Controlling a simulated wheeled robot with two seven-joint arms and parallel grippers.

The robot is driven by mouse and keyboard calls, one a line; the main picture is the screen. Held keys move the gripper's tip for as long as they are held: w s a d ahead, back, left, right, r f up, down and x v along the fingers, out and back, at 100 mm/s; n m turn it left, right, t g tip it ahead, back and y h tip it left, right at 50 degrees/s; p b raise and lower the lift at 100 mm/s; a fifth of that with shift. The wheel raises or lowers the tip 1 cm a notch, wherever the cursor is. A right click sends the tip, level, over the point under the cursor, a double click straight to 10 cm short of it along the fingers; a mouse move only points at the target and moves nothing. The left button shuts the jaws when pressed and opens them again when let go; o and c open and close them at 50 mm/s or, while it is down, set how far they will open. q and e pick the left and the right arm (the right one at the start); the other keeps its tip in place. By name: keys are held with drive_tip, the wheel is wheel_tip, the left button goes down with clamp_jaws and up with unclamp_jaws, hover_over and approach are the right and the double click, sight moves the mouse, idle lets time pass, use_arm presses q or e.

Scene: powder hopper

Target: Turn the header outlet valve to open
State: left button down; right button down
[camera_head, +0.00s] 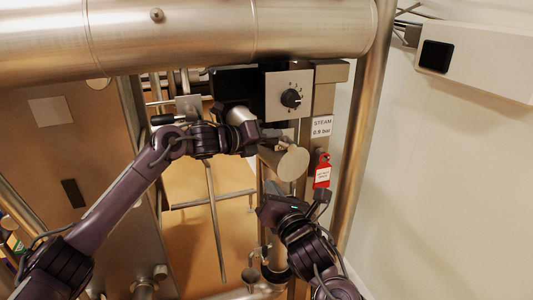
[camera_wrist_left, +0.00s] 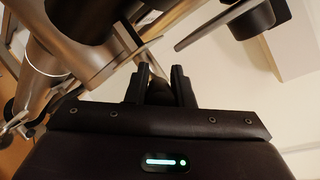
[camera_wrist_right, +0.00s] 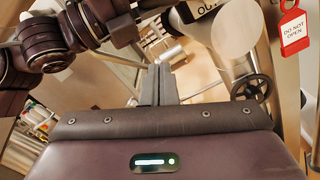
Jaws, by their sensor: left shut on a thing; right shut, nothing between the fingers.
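My left gripper (camera_head: 268,139) is just below the panel, beside the round metal pipe end (camera_head: 292,163). In the left wrist view its fingers (camera_wrist_left: 163,84) are shut on a dark handle (camera_wrist_left: 160,93), mostly hidden between them. I cannot tell for sure that this handle belongs to the header outlet valve, or its turn position. A black knob (camera_head: 291,98) on a pale plate (camera_head: 277,88) sits above and right of the left gripper. My right gripper (camera_head: 268,206) is lower, shut and empty; its fingers (camera_wrist_right: 158,84) are together in the right wrist view.
A red tag reading DO NOT OPEN (camera_wrist_right: 294,32) hangs at the right; it also shows in the head view (camera_head: 322,171). A black handwheel (camera_wrist_right: 251,88) is below the pipe end. A large horizontal pipe (camera_head: 200,30) crosses above. A STEAM label (camera_head: 321,127) is near the upright pipe (camera_head: 361,130).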

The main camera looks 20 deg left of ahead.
use_arm(q)
drive_tip(key=shift+d+f, duration=0.1)
drive_tip(key=shift+f, duration=0.1)
use_arm(e)
drive_tip(key=w+a+r, duration=0.3)
drive_tip(key=w+a, duration=0.1)
drive_tip(key=w, duration=0.5)
drive_tip(key=shift+w+r, duration=0.25)
drive_tip(key=shift+w, duration=0.05)
